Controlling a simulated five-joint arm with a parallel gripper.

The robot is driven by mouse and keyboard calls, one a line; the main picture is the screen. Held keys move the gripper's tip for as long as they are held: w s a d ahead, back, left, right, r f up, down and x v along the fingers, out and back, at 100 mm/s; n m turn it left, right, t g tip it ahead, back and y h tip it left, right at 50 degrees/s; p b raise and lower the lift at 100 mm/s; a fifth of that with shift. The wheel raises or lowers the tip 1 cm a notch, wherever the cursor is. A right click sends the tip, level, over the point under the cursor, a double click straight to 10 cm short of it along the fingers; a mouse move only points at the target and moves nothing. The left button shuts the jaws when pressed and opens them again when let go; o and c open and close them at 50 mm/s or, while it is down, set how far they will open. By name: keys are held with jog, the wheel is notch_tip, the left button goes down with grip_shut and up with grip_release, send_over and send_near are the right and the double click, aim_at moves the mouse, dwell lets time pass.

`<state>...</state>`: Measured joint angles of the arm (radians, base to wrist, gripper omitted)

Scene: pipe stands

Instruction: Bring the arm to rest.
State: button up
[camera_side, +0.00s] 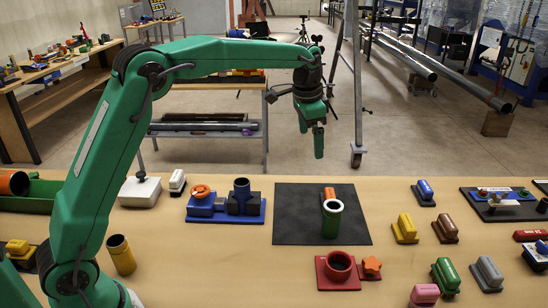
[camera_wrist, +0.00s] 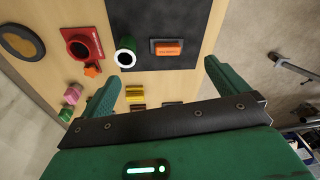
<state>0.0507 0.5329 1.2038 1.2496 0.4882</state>
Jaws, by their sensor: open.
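My green arm reaches up and to the right in the side view. My gripper (camera_side: 312,142) hangs fingers-down high above the black mat (camera_side: 290,225), near the back of the table, touching nothing. In the wrist view my gripper (camera_wrist: 161,72) is open, its two green fingers wide apart with nothing between them. A green pipe piece with a white rim (camera_side: 331,222) stands upright on the mat. An orange block (camera_side: 328,193) lies just behind it. Both also show in the wrist view, the green piece (camera_wrist: 125,57) beside the orange block (camera_wrist: 168,48).
A blue stand (camera_side: 225,218) is left of the mat and a red stand (camera_side: 338,283) in front. A yellow pipe (camera_side: 121,254) stands near my arm. Several coloured blocks, including a yellow one (camera_side: 405,228), fill the right side. The air around my gripper is clear.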

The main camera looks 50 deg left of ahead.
jog(key=s+a+r+n+t, duration=0.15)
jog(key=s+r, duration=0.25)
jog(key=s, duration=0.5)
jog(key=s+r+n+t, duration=0.1)
jog(key=s+r+n, duration=0.15)
jog(key=s, duration=0.55)
jog(key=s+f+n, duration=0.1)
jog(key=s+f, duration=0.2)
jog(key=s, duration=0.5)
jog(key=s+a+f+n+t, duration=0.1)
jog(key=s+f, duration=0.1)
jog(key=s, duration=0.7)
jog(key=shift+s+a+f, duration=0.2)
jog(key=shift+f, duration=0.2)
